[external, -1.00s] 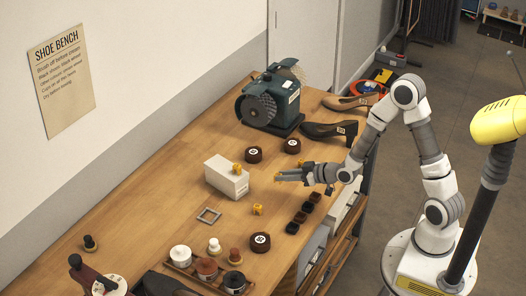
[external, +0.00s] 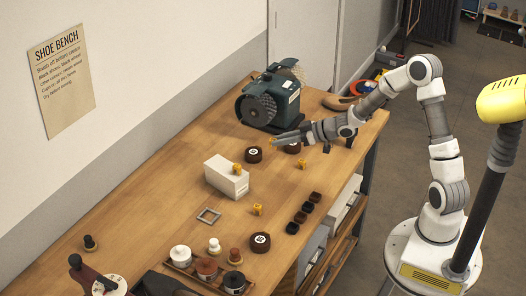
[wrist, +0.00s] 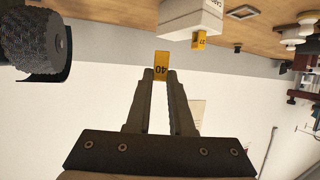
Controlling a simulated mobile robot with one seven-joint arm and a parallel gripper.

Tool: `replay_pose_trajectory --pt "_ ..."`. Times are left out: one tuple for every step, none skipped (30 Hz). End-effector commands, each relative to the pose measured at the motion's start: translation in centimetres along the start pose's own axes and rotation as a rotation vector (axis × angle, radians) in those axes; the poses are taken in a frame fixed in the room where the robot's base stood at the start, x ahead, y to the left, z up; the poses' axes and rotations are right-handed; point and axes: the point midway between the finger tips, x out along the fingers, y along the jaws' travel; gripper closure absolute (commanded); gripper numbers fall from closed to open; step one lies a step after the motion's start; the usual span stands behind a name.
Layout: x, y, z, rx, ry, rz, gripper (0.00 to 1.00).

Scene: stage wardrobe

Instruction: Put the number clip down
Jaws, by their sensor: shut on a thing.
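My gripper (external: 277,140) is shut on a yellow number clip (wrist: 161,66), marked 40 in the wrist view, where it sticks out past the fingertips. In the external view only a small bit of this clip (external: 272,140) shows at the tips, in front of the grinder-like machine. The clip on the box reads 37 in the wrist view (wrist: 200,40).
The green brush machine (external: 270,104) stands close behind my gripper. Dark round tins (external: 254,154), a small square frame (external: 209,215) and dark little blocks (external: 304,211) are on the wooden bench (external: 150,200). The bench left of the white box is clear.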

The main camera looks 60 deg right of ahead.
Motion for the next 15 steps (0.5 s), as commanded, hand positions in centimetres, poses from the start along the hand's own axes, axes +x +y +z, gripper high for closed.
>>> replay_pose_trajectory --pt "0.7 0.7 -1.8 -0.006 0.004 -0.015 1.0" --pt "1.1 1.0 -2.5 -0.01 0.004 -0.024 1.0" --pt "1.7 1.4 -3.3 -0.013 0.004 -0.032 1.0" --pt "2.0 1.7 -3.9 -0.015 0.004 -0.036 1.0" --pt "2.3 2.1 -4.4 -0.018 0.004 -0.04 1.0" --pt "2.7 2.5 -5.1 -0.019 0.004 -0.043 1.0" --pt "2.9 2.8 -5.5 -0.02 0.004 -0.045 1.0" --pt "3.1 3.1 -5.8 -0.02 0.003 -0.045 1.0" --pt "3.3 3.4 -6.3 -0.02 0.003 -0.046 1.0" --pt "3.5 3.6 -6.5 -0.021 0.002 -0.046 1.0" --pt "3.6 3.8 -6.7 -0.021 0.001 -0.046 1.0" --pt "3.7 3.9 -6.9 -0.021 0.001 -0.047 1.0" --pt "3.8 4.0 -7.0 -0.021 0.001 -0.047 1.0" --pt "4.0 3.9 -7.0 -0.021 0.001 -0.047 1.0" --pt "4.5 3.7 -6.8 -0.022 0.0 -0.048 1.0"
